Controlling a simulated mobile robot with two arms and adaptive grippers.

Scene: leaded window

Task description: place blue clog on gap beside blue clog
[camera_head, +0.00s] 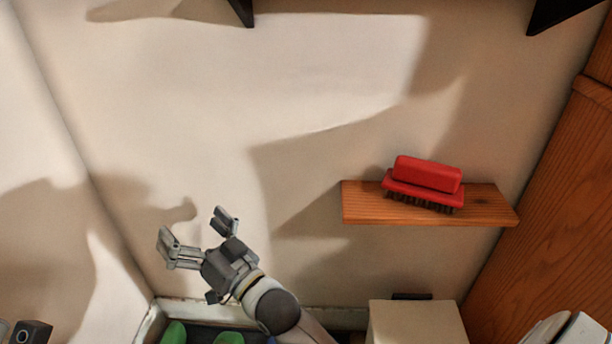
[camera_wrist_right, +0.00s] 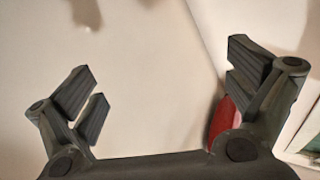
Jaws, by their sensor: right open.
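No blue clog shows clearly in either view. Two green rounded shapes (camera_head: 174,333), possibly clogs, stand in a pale-rimmed tray (camera_head: 148,325) at the bottom of the head view, cut off by the frame. No gap beside a blue clog can be made out. My right gripper (camera_head: 193,226) is open and empty, in the air in front of the pale wall and above the tray. In the right wrist view its fingers (camera_wrist_right: 165,90) are wide apart with only wall between them. A red thing (camera_wrist_right: 222,122) shows partly behind the right-hand finger.
A wooden shelf (camera_head: 370,215) on the wall at right carries a red brush (camera_head: 428,174). A cream box (camera_head: 415,325) stands below it. A wooden panel (camera_head: 560,200) closes the right side. A dark block (camera_head: 30,332) shows at bottom left.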

